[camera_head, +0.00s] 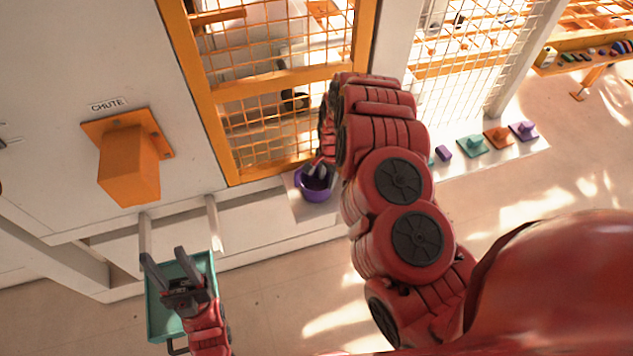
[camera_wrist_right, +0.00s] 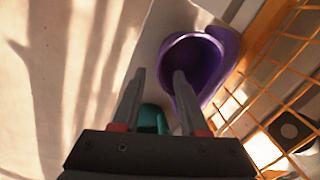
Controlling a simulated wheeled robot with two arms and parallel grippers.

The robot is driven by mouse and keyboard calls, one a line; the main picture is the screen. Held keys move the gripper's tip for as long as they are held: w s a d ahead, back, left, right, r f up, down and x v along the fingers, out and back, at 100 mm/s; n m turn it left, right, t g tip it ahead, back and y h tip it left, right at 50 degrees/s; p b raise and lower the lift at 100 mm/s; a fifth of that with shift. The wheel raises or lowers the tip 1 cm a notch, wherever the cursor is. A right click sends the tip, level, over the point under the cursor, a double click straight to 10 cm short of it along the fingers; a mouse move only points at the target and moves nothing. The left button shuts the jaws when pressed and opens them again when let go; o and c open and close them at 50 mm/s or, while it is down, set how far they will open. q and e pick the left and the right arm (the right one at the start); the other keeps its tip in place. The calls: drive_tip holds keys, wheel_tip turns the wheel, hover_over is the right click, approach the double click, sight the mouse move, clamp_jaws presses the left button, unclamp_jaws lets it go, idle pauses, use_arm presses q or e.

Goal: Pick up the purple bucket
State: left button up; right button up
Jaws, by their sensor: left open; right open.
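The purple bucket (camera_head: 315,190) stands on a pale ledge below the orange mesh gate, and it also shows in the right wrist view (camera_wrist_right: 209,58). My right gripper (camera_wrist_right: 158,72) is open and empty at the bucket. In the wrist view one finger overlaps the bucket's dark mouth and the other lies left of its rim. I cannot tell whether the finger is inside or above it. In the head view my right arm hides most of this gripper. My left gripper (camera_head: 163,254) is open over a teal tray (camera_head: 197,265).
An orange chute (camera_head: 130,165) juts from the wall at left. The orange mesh (camera_wrist_right: 285,70) is close to the bucket. A teal object (camera_wrist_right: 153,118) shows between my right fingers. Teal, orange and purple pieces (camera_head: 498,137) lie along the ledge at right.

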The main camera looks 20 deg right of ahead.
sight(326, 192)
drive_tip(key=f, duration=0.2)
drive_tip(key=f+b, duration=0.1)
drive_tip(key=f, duration=0.2)
drive_tip(key=shift+w+a+f, duration=0.1)
drive_tip(key=shift+w, duration=0.1)
drive_tip(key=shift+f, duration=0.35)
drive_tip(key=shift+w+d+f+p, duration=0.15)
drive_tip(key=shift+f+p, duration=0.35)
drive_tip(key=shift+f, duration=0.05)
drive_tip(key=shift+w+d+f+p, duration=0.1)
drive_tip(key=shift+w+f+p, duration=0.05)
drive_tip(key=shift+f+p, duration=0.35)
drive_tip(key=shift+f, duration=0.95)
drive_tip(key=shift+w+f, duration=0.15)
drive_tip(key=shift+w, duration=0.05)
drive_tip(key=shift+c, duration=0.2)
clamp_jaws()
